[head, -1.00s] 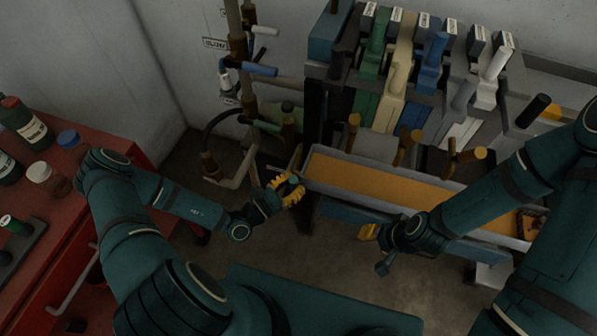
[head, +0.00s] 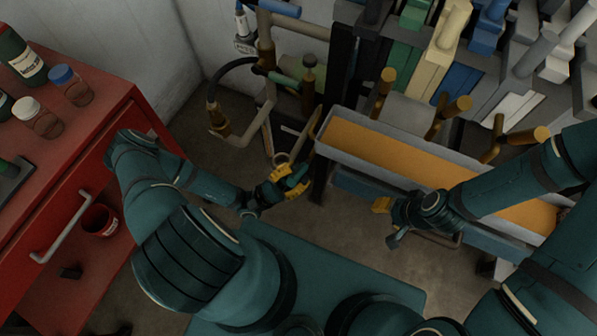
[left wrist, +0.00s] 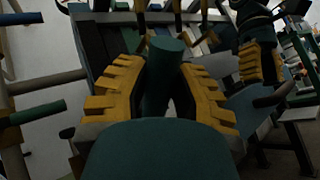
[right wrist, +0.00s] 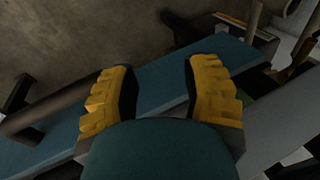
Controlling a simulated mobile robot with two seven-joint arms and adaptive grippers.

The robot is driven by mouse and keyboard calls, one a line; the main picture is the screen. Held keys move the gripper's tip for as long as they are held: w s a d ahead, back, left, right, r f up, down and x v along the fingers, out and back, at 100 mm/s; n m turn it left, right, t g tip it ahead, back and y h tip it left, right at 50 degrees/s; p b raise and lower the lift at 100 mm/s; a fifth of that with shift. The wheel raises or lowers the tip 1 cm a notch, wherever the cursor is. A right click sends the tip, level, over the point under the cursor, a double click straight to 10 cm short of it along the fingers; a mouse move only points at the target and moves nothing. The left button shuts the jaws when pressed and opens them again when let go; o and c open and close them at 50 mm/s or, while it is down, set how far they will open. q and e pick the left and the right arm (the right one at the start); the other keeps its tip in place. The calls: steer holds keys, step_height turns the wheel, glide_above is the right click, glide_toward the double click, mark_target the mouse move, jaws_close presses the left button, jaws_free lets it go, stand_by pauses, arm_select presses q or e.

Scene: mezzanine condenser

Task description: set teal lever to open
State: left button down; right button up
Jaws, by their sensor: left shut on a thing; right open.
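The teal lever's dark teal, rounded grip (left wrist: 163,75) stands between the fingers of my left gripper (left wrist: 160,95) in the left wrist view. In the head view my left gripper (head: 284,183) is low, left of the long trough, with a bit of green (head: 297,177) between its yellow fingers. The lever's shaft and pivot are mostly hidden there. My right gripper (head: 381,205) is open and empty in front of the trough. In the right wrist view its fingers (right wrist: 163,90) are wide apart.
A grey trough (head: 350,165) with an orange inside runs across the right. Pipes with a green handle (head: 285,81) stand behind my left gripper. Several coloured levers, including a cream one (head: 447,38), rise behind the trough. A red cabinet (head: 60,190) with jars is at left.

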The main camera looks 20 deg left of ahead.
arm_select(q)
steer(key=shift+s+f+m+g+h+b, duration=0.2)
steer(key=shift+f+m+g+h+b, duration=0.2)
steer(key=shift+m+h, duration=0.35)
steer(key=c, duration=0.7)
jaws_free()
steer(key=shift+c, duration=0.2)
steer(key=v, duration=1.2)
